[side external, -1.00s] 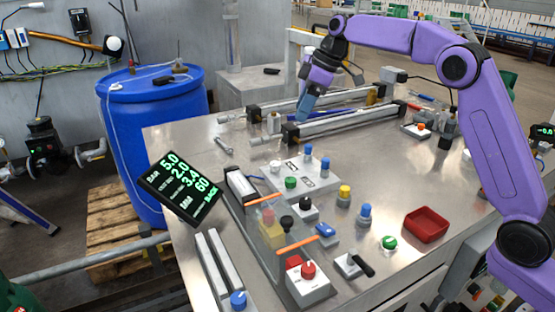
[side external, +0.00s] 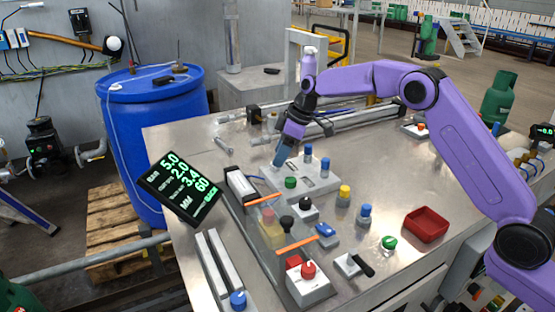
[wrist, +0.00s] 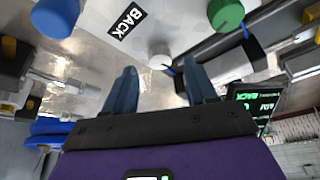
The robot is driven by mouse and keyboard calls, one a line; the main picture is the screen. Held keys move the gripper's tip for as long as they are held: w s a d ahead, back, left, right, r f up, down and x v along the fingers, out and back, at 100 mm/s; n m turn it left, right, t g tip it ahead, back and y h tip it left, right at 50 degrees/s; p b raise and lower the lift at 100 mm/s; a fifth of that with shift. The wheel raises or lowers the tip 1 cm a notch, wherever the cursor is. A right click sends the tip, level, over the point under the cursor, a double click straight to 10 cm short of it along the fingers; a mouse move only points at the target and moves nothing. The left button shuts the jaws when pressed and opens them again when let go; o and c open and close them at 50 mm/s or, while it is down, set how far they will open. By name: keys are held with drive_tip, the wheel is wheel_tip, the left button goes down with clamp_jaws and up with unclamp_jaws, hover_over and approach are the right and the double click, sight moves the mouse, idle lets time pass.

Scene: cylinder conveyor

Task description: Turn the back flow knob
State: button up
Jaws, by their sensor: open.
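A grey knob panel (side external: 318,180) on the steel table carries a green knob (side external: 290,182) and two blue knobs, one (side external: 325,164) at its right and one (side external: 308,150) at its back. In the wrist view a BACK label (wrist: 127,22) lies on this panel, near a white knob (wrist: 160,61), a green knob (wrist: 226,13) and a blue knob (wrist: 55,15). Which knob the label names is unclear. My gripper (side external: 280,162) is open above the panel's back left corner. In the wrist view the white knob appears between my fingertips (wrist: 160,69); the side view hides it.
A black readout display (side external: 180,188) stands at the left. Loose buttons and knobs, including a yellow one (side external: 344,191), sit in front and right of the panel. Two long cylinders (side external: 350,120) lie behind. A red tray (side external: 426,224) is at the right.

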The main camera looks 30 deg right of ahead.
drive_tip(key=shift+x, duration=1.4)
clamp_jaws()
drive_tip(key=shift+m, duration=0.3)
drive_tip(key=m, duration=0.1)
drive_tip(key=m+t, duration=0.1)
drive_tip(key=m, duration=0.1)
drive_tip(key=shift+s+a+r+m+h, duration=0.1)
drive_tip(key=shift+m+h, duration=0.2)
drive_tip(key=shift+h, duration=0.1)
drive_tip(key=shift+a+m+t+h, duration=0.1)
drive_tip(key=shift+m+t+h, duration=0.25)
drive_tip(key=shift+m, duration=0.8)
drive_tip(key=shift+m+t+h, duration=0.15)
drive_tip(key=shift+m+h, duration=0.4)
drive_tip(key=shift+m, duration=0.6)
